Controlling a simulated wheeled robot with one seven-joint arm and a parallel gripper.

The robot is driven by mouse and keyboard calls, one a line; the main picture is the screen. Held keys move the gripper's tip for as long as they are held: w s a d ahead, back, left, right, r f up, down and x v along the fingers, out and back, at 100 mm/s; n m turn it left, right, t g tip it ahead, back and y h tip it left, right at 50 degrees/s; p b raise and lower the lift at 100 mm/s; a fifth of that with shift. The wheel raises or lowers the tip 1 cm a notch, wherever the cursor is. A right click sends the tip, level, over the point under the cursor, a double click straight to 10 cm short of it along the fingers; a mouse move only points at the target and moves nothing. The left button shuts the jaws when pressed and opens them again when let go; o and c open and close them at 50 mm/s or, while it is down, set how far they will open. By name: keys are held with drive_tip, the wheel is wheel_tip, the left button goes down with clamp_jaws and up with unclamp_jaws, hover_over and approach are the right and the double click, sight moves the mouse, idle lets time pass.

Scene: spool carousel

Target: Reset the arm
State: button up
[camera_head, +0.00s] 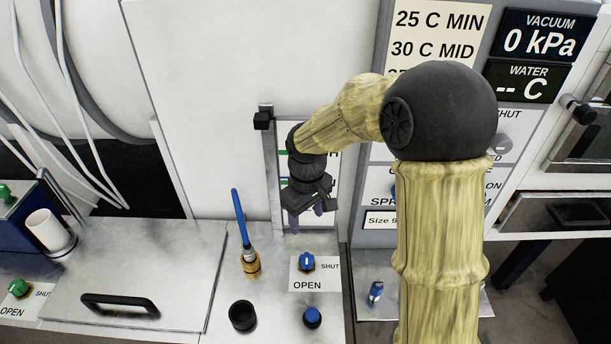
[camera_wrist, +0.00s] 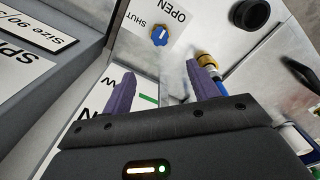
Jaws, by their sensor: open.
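My gripper (camera_head: 307,214) hangs at the end of my bent arm, in front of the upright panel and a little above the metal counter in the head view. Its two purple fingers point down. In the wrist view my gripper (camera_wrist: 160,88) shows its fingers spread apart with nothing between them. It appears clear of the blue-handled valve and the blue knob near it.
The counter holds a brass fitting with a blue lever (camera_head: 243,240), a blue SHUT/OPEN knob (camera_head: 307,262), a black cup-like ring (camera_head: 242,316) and another blue knob (camera_head: 312,317). A lid with a black handle (camera_head: 120,304) lies left. A readout panel (camera_head: 540,35) stands right.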

drive_tip(key=s+d+m+t, duration=0.2)
drive_tip(key=s+d+m, duration=0.6)
drive_tip(key=s+d, duration=0.4)
drive_tip(key=shift+s+d+t, duration=0.25)
drive_tip(key=shift+d+t, duration=0.05)
drive_tip(key=shift+d, duration=0.65)
drive_tip(key=shift+r, duration=0.1)
